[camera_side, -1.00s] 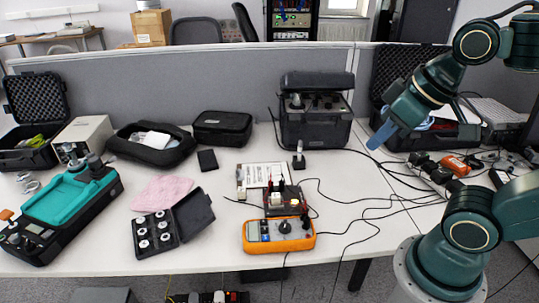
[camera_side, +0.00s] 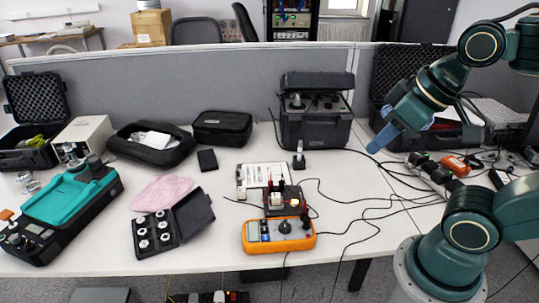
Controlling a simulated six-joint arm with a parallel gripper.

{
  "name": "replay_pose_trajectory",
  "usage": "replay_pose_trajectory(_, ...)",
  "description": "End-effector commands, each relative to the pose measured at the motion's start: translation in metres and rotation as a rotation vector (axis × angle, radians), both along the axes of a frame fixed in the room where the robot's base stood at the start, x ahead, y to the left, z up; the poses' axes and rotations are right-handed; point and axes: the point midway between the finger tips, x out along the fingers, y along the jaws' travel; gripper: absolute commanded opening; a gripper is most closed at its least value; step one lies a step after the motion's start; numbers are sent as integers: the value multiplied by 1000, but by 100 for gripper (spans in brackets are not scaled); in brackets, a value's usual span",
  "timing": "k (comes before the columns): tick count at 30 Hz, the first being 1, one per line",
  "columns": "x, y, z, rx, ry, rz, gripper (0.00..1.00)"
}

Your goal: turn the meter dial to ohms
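The orange multimeter (camera_side: 279,235) lies on the white table near its front edge, right of centre. Its round black dial (camera_side: 286,227) faces up; the pointer's setting is too small to read. My gripper (camera_side: 377,145) is at the upper right, above the table, well to the right of and behind the meter. Its blue-tipped end points down and left and touches nothing that I can see. I cannot tell whether its fingers are apart.
A dark box with terminals (camera_side: 287,199) stands right behind the meter, with black cables (camera_side: 345,205) running right. A black weight case (camera_side: 172,223) lies to the left. A large black instrument case (camera_side: 316,112) stands behind.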

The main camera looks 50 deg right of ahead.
Motion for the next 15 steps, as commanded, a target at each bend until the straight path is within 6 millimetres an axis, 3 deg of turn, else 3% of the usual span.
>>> replay_pose_trajectory(1,1,0,-1,-1,2,3,29)
replay_pose_trajectory(5,7,0,-4,-9,10,19,54)
replay_pose_trajectory(15,46,-3,-32,-55,59,154,54)
